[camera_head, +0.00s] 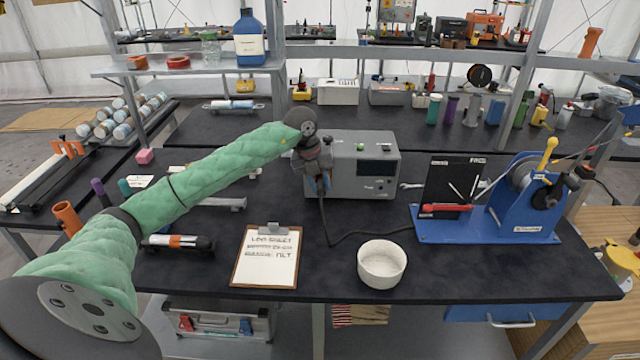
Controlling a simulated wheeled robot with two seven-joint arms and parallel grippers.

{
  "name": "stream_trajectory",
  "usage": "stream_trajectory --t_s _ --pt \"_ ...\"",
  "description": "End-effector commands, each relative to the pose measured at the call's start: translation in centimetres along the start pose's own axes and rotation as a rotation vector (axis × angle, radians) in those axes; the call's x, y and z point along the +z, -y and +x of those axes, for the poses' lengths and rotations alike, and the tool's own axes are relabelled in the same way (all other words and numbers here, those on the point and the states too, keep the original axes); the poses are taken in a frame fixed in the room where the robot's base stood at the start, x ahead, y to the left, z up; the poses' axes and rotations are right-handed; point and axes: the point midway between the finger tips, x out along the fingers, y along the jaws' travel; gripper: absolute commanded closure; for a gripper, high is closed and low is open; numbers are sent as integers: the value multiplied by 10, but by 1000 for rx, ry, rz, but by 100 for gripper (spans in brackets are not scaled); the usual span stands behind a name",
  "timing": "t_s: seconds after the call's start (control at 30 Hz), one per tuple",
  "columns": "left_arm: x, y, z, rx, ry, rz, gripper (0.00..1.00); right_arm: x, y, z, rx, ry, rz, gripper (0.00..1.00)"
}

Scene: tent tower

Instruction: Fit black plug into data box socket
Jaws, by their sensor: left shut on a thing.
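The data box (350,165) is a grey box with a dark display window and small sockets on its front, standing at the back middle of the table. My left gripper (322,190) is in front of the box's left side, pointing down and shut on the black plug. The plug is mostly hidden by the fingers. Its black cable (340,241) hangs from the gripper to the table and runs right toward the blue machine. I cannot tell whether the plug touches the box. My right gripper is not in view.
A clipboard (267,257) and a white bowl (381,264) lie in front of the box. A blue machine with a reel (490,239) stands at right. A wrench (411,186) lies beside the box. A shelf post (274,60) rises behind.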

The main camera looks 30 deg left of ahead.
Motion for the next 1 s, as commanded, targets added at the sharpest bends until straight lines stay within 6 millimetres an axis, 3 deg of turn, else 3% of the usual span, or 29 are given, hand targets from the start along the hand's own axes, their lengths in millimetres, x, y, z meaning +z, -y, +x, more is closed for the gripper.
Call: stream_trajectory --t_s 1.0 --pt "9 0 0 0 1 -1 97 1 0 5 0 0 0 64"
